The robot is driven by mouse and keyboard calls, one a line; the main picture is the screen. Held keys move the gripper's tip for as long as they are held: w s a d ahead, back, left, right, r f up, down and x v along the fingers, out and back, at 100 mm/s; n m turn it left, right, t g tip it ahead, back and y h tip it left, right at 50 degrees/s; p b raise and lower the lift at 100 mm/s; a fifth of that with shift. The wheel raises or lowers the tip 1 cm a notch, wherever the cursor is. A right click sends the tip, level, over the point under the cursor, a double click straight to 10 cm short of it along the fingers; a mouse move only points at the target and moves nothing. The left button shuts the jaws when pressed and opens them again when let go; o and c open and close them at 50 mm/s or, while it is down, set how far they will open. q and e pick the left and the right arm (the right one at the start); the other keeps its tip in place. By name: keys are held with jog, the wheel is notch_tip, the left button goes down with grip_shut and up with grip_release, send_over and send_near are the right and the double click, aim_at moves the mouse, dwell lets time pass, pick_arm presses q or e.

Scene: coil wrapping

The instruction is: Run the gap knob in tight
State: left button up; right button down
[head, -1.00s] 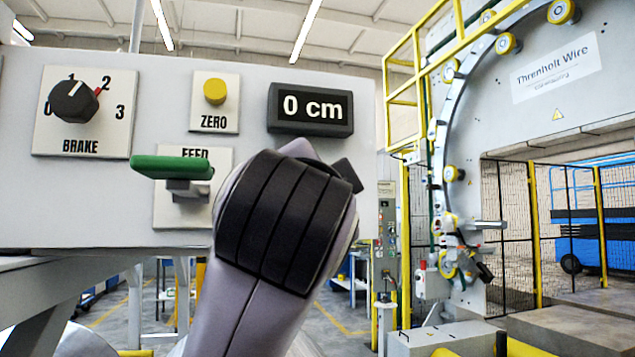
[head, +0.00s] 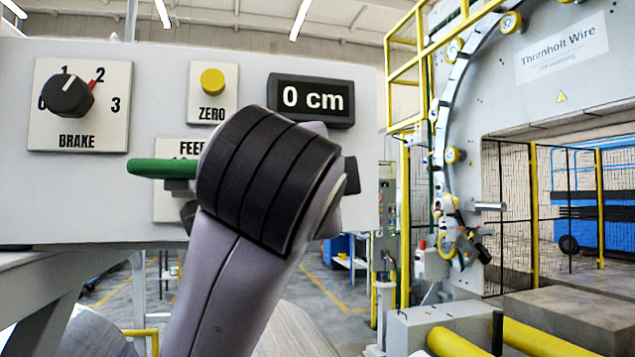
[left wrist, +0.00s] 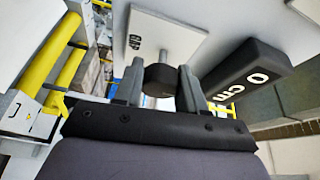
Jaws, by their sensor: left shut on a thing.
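The gap knob (left wrist: 158,80) is a dark round knob on a short grey stem, standing out from a white plate marked GAP (left wrist: 150,42) in the left wrist view. My left gripper (left wrist: 160,85) has one finger on each side of the knob and is shut on it. In the head view my left wrist (head: 270,180) rises from the bottom in front of the panel and hides the knob and most of the fingers. How far the knob is screwed in cannot be told. My right gripper is not in view.
The panel (head: 330,210) carries a brake dial (head: 70,97), a yellow zero button (head: 212,82) and a display (head: 311,100) reading 0 cm. A green feed lever (head: 160,167) sticks out close left of my wrist. The coil machine (head: 540,100) stands at the right.

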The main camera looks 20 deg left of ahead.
pick_arm(q)
jog(key=o, duration=1)
jog(key=shift+o, duration=0.2)
jog(key=shift+s, duration=0.1)
jog(key=b+v, duration=0.6)
jog(key=v, duration=0.1)
jog(key=shift+s+d, duration=0.1)
jog(key=shift+s, duration=0.05)
